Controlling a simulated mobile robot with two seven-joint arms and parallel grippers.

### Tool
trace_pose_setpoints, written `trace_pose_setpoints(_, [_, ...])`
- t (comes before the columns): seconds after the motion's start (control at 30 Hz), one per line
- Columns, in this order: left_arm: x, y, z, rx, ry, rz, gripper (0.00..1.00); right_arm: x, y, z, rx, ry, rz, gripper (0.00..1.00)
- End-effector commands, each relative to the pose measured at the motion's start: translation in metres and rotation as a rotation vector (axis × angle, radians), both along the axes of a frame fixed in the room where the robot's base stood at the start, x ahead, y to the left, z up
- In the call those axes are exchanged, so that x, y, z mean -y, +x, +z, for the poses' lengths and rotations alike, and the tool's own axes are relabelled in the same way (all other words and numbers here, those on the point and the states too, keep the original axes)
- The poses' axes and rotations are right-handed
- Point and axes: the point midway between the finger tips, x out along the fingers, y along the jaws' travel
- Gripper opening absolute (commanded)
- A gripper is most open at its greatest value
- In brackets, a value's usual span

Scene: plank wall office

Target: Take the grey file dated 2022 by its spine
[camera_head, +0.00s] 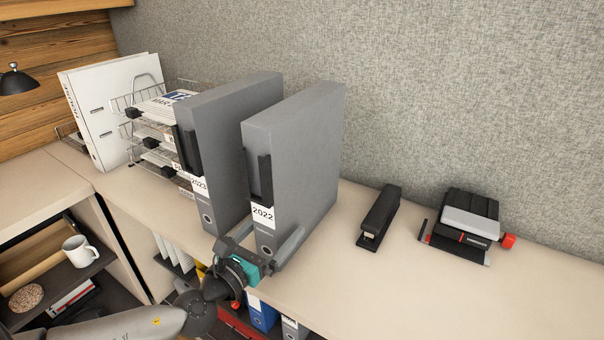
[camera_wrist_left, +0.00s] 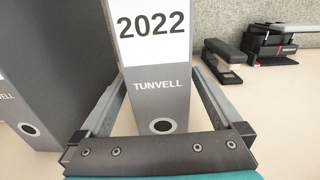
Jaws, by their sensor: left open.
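The grey file dated 2022 (camera_head: 293,165) stands upright on the cabinet top, its labelled spine toward me. Its spine (camera_wrist_left: 154,80) fills the middle of the left wrist view, with the 2022 label above and a finger hole below. My left gripper (camera_head: 268,240) is open at the lower part of this spine. In the left wrist view, one finger of the gripper (camera_wrist_left: 158,105) lies on each side of the file. I cannot tell whether either finger touches it. The grey file dated 2023 (camera_head: 226,130) stands upright just to the left. My right gripper is not in view.
A white binder (camera_head: 100,115) and a wire tray rack (camera_head: 150,130) with papers stand farther left. A black stapler (camera_head: 378,217) and a hole punch (camera_head: 466,222) lie to the right. The cabinet top (camera_head: 400,295) is clear at the front right.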

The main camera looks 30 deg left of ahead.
Motion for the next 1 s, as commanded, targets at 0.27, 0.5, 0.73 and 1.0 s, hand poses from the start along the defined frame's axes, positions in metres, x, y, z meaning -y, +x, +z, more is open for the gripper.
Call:
trace_pose_setpoints(0.27, [0.001, 0.025, 0.0, 0.001, -0.001, 0.001, 1.0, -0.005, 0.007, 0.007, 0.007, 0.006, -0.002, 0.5])
trace_pose_setpoints(0.5, [0.002, 0.027, -0.001, -0.001, 0.001, 0.001, 1.0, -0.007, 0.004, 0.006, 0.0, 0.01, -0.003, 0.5])
trace_pose_setpoints(0.73, [0.002, 0.027, -0.001, -0.001, 0.0, 0.001, 0.83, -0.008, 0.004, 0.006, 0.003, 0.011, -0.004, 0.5])
trace_pose_setpoints(1.0, [0.001, 0.027, -0.001, -0.001, 0.0, 0.001, 0.53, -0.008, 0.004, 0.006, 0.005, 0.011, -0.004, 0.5])
